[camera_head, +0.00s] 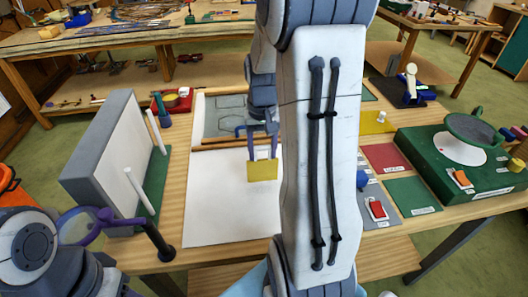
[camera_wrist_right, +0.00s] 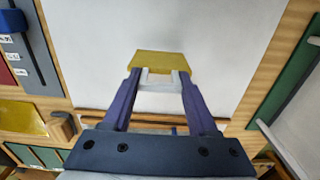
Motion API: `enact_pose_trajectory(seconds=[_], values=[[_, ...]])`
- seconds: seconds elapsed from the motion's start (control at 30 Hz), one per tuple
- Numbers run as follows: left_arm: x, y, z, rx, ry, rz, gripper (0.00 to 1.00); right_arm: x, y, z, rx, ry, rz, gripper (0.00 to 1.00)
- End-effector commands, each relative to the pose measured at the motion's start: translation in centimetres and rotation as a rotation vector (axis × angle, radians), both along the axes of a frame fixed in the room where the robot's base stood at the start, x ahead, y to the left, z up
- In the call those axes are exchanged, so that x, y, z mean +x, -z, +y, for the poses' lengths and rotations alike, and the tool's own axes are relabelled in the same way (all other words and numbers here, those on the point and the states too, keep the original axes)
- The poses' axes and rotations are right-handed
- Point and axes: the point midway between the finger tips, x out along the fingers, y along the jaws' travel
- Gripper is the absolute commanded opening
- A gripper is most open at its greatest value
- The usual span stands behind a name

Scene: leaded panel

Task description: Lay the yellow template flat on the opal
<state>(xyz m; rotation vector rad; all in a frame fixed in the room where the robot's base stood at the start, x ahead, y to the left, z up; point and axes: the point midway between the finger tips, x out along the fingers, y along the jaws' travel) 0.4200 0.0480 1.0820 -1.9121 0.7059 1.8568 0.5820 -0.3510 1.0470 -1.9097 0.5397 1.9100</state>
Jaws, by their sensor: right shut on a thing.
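The yellow template (camera_head: 262,171) is a small flat rectangle in my right gripper (camera_head: 262,153), over the upper part of a large white sheet (camera_head: 225,215). In the wrist view, the purple fingers close on a white grip piece (camera_wrist_right: 160,80) behind the yellow template (camera_wrist_right: 160,62). I cannot tell whether the template touches the sheet or hangs just above it. The white sheet (camera_wrist_right: 155,25) also fills the upper middle there; I cannot tell for certain that it is the opal.
A grey board (camera_head: 112,150) with white rods stands left on a green base. A framed drawing (camera_head: 222,115) lies behind the white sheet. A yellow panel (camera_head: 376,122), coloured squares and a green machine (camera_head: 440,160) stand right. My forearm hides the middle right.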

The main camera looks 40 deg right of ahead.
Motion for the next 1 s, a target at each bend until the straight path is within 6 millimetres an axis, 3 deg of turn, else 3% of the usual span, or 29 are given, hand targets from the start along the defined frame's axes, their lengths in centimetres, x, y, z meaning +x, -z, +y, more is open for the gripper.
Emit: enact_pose_trajectory(seconds=[0.13, 0.5, 0.53, 0.6, 1.0], values=[[0.0, -0.2, 0.0, 0.0, 0.0, 0.0, 0.5, 0.0, 1.5, 0.0, 0.001, 0.0, 0.001, 0.0], [0.0, 0.1, 0.0, 0.0, 0.0, 0.0, 0.5, 0.0, 1.9, 0.0, 0.0, -0.001, 0.0, 0.0], [0.0, 0.1, 0.0, 0.0, 0.0, 0.0, 0.5, 0.0, 1.9, 0.0, 0.0, -0.001, 0.0, 0.63], [0.0, 0.0, 0.0, 0.0, 0.0, 0.0, 0.5, 0.0, 1.9, 0.0, -0.001, -0.001, -0.001, 0.89], [0.0, -0.3, 0.0, 0.0, 0.0, 0.0, 0.5, 0.1, 1.3, 0.0, -0.002, -0.001, -0.003, 0.89]])
